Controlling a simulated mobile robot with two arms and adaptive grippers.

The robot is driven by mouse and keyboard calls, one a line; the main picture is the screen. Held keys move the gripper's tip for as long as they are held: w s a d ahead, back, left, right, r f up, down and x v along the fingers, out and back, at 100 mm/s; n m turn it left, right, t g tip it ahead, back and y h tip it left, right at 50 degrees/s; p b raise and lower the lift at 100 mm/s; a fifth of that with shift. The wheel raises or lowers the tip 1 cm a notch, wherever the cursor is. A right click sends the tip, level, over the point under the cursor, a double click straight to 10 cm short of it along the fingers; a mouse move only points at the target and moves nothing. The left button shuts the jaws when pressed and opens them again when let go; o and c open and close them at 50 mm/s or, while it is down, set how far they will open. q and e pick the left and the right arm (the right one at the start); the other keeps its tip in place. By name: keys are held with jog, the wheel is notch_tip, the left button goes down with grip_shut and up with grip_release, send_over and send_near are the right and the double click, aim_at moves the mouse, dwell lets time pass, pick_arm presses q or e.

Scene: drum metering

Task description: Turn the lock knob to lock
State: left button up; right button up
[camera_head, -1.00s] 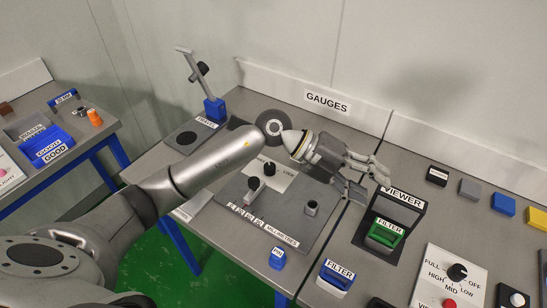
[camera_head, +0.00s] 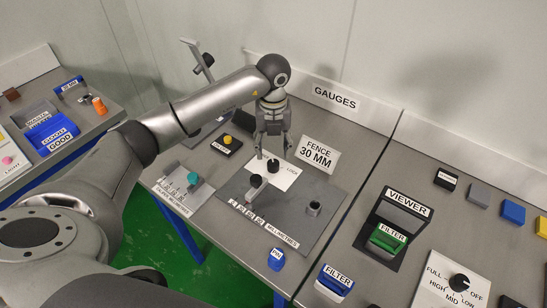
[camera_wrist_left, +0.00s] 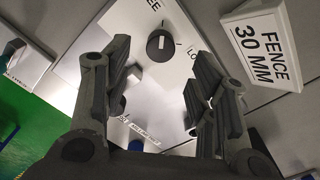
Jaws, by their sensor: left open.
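The black lock knob (camera_head: 273,166) stands on a white plate (camera_head: 284,178) on the grey gauge panel, with a "LOCK" label to its right. In the left wrist view the knob (camera_wrist_left: 165,46) has a white pointer mark; a label ending in "EE" is above it and "LO" is to its lower right. My left gripper (camera_head: 272,148) points down just above and behind the knob. Its fingers are open and empty, and in the left wrist view the knob shows between and beyond the fingertips (camera_wrist_left: 160,70). My right gripper is not in view.
A "FENCE 30 MM" sign (camera_head: 317,155) stands close to the right of the gripper. A slider post (camera_head: 257,182) and a short grey cylinder (camera_head: 314,209) stand on the panel. A plate with a teal knob (camera_head: 194,179) is to the left. The viewer (camera_head: 404,210) is farther right.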

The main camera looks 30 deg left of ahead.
aim_at(273, 163)
pick_arm(q)
notch_tip(273, 163, down, 6)
jog(key=shift+f+p, duration=0.1)
jog(key=shift+p, duration=0.4)
jog(key=shift+c, duration=0.4)
jog(key=c, duration=1)
